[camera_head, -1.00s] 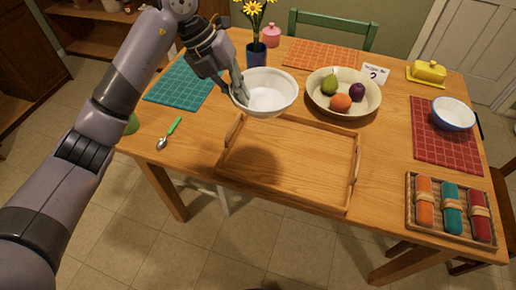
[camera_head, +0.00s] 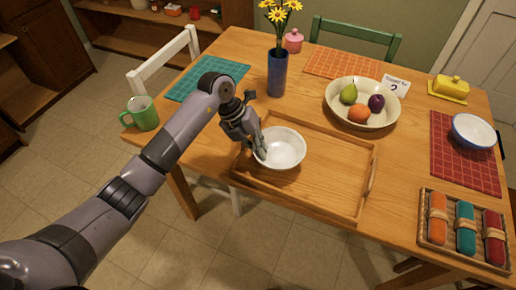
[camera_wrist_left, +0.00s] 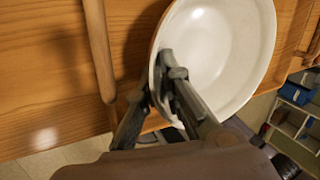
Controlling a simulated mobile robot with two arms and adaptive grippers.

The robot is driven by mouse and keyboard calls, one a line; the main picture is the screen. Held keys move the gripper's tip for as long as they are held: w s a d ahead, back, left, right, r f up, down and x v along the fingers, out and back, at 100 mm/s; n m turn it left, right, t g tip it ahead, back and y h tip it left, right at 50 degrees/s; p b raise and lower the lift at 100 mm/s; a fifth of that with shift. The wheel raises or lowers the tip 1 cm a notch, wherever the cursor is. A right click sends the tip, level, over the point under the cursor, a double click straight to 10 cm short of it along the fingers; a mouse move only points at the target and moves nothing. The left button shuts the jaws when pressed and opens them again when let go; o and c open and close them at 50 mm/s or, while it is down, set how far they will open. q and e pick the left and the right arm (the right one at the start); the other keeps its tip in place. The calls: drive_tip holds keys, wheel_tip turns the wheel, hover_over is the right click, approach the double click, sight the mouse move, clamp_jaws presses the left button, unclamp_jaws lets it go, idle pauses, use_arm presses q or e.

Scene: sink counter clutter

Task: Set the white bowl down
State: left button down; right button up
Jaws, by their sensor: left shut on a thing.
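The white bowl (camera_head: 283,150) is upright over the left part of the wooden tray (camera_head: 318,190). My left gripper (camera_head: 260,150) is shut on the bowl's left rim. In the left wrist view the bowl (camera_wrist_left: 225,50) fills the upper right, and the fingers of my left gripper (camera_wrist_left: 165,90) pinch its rim, one inside and one outside. I cannot tell whether the bowl's base touches the tray floor. My right gripper is not in view.
A fruit bowl (camera_head: 338,112) stands just behind the tray, and a blue vase (camera_head: 277,75) with yellow flowers stands behind left. A green mug (camera_head: 144,113) is at the left edge. A basket of rolled napkins (camera_head: 429,240) lies at the right. The tray's right half is clear.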

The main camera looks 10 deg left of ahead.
use_arm(q)
drive_tip(key=shift+f, duration=0.25)
drive_tip(key=shift+f, duration=0.2)
drive_tip(key=c, duration=2.1)
unclamp_jaws()
drive_tip(key=shift+o, duration=0.4)
drive_tip(key=shift+r, duration=0.1)
